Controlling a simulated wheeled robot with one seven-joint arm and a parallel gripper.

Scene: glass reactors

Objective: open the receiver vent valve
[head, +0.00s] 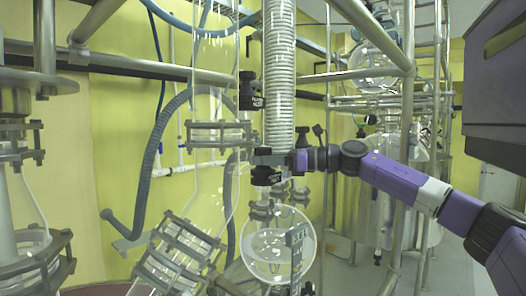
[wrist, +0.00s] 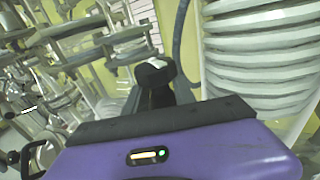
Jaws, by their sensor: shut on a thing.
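The receiver vent valve (head: 265,176), a black-handled fitting, sits on the glassware just above the round receiver flask (head: 278,245). My gripper (head: 284,160) reaches in from the right at the valve, beside the white ribbed column. In the wrist view a black handle with a rounded, pale-glinting top (wrist: 156,73) stands between the dark fingers of my gripper (wrist: 158,97). The gripper is shut on this handle. The fingers and the gripper body hide the lower part of the valve, so I cannot tell how far the handle is turned.
The white ribbed column (head: 279,75) stands close behind the gripper and fills the right of the wrist view (wrist: 258,60). Another black valve (head: 248,92) sits higher up. Metal frame rails (head: 405,130) stand near my arm. A grey hose (head: 150,165) hangs at left.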

